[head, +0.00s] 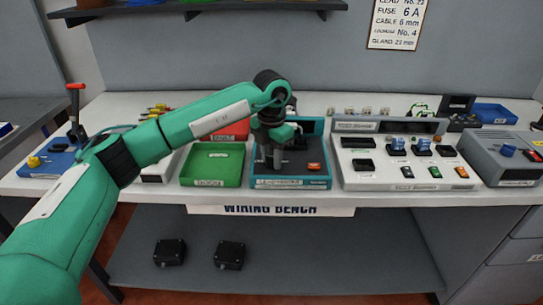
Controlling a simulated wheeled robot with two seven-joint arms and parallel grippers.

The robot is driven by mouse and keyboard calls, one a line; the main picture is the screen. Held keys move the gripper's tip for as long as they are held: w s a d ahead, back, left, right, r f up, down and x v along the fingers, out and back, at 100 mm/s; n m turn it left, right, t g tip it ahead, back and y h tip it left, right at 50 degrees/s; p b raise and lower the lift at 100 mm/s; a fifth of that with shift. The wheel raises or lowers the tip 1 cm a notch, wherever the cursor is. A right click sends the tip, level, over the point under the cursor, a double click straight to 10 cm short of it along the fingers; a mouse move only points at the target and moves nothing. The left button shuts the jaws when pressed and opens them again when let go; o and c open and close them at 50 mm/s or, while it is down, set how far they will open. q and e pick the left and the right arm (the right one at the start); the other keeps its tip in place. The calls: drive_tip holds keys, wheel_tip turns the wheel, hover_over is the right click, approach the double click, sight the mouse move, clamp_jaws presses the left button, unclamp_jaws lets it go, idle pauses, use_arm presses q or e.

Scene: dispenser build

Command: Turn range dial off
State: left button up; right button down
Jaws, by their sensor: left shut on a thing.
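My left arm reaches across from the left. Its gripper (274,166) points down at the teal tester box (262,184) at the middle of the bench, with its fingers at the box's top face. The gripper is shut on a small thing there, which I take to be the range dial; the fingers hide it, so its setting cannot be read. A red-orange switch (314,166) shows on the box, to the right of the fingers. My right gripper is not in view.
A green tray (212,181) stands left of the box, with a red tray behind. To the right are a white panel (385,185) with blue-topped parts and a grey unit (508,171) with a blue knob. Two black boxes lie on the lower shelf (310,270).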

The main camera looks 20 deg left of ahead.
use_arm(q)
drive_tip(key=shift+r, duration=0.1)
drive_tip(key=o, duration=1)
drive_tip(key=shift+c, duration=0.2)
drive_tip(key=shift+r, duration=0.1)
wheel_tip(320, 180, up, 14)
drive_tip(key=shift+f+b, duration=0.25)
drive_tip(key=shift+b, duration=0.1)
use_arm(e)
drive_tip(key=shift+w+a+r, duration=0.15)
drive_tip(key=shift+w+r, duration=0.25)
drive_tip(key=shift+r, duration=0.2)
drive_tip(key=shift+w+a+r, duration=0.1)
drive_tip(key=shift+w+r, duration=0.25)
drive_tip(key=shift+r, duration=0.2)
